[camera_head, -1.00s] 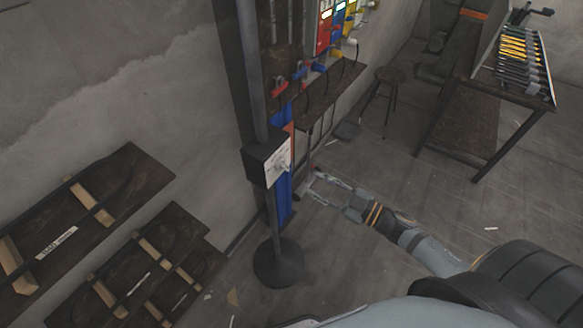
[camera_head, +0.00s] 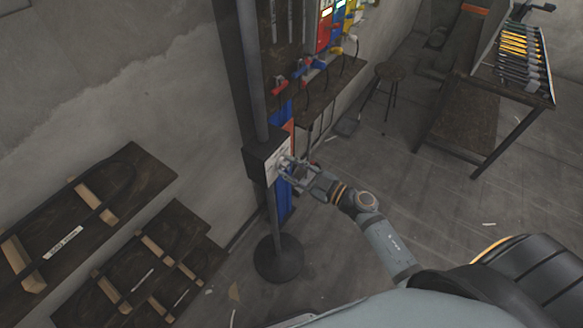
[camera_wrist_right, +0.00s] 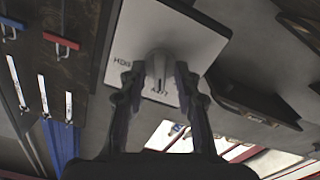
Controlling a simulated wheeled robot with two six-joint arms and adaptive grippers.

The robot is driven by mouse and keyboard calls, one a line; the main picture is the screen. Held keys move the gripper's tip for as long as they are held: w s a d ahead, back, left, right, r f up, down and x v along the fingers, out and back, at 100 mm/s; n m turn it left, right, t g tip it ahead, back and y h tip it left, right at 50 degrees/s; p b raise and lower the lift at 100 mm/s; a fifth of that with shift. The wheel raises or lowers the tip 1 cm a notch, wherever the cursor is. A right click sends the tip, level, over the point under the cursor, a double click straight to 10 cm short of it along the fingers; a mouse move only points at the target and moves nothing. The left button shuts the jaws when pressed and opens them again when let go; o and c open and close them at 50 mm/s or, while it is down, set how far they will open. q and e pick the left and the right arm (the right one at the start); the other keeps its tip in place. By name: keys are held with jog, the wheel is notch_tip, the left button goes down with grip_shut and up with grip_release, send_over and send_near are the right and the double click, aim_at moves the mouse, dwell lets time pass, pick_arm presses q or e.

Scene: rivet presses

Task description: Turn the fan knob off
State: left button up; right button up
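The fan control is a dark box (camera_head: 256,163) with a white face plate, fixed on a black pole. The light grey knob (camera_wrist_right: 158,72) sits on the white plate (camera_wrist_right: 190,35) in the right wrist view, with partly legible lettering around it. My right gripper (camera_head: 289,165) is at the front of the box. In the wrist view its two fingers (camera_wrist_right: 160,78) stand on either side of the knob, with a small gap visible at each side. The gripper looks open around the knob, not closed on it. My left gripper is not in view.
The pole stands on a round black base (camera_head: 278,259). Behind it are a wall bench (camera_head: 335,92) with coloured presses and a stool (camera_head: 390,70). Dark wooden racks (camera_head: 125,185) are at the left, and a table (camera_head: 465,115) is at the right. The floor between is mostly clear.

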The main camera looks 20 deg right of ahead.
grip_shut()
jog(key=shift+n, duration=0.3)
jog(key=n, duration=0.3)
jog(key=shift+n, duration=0.3)
jog(key=shift+f+n, duration=0.1)
jog(key=shift+n, duration=2.2)
jog(key=shift+o, duration=0.8)
grip_release()
jog(key=shift+s, duration=0.1)
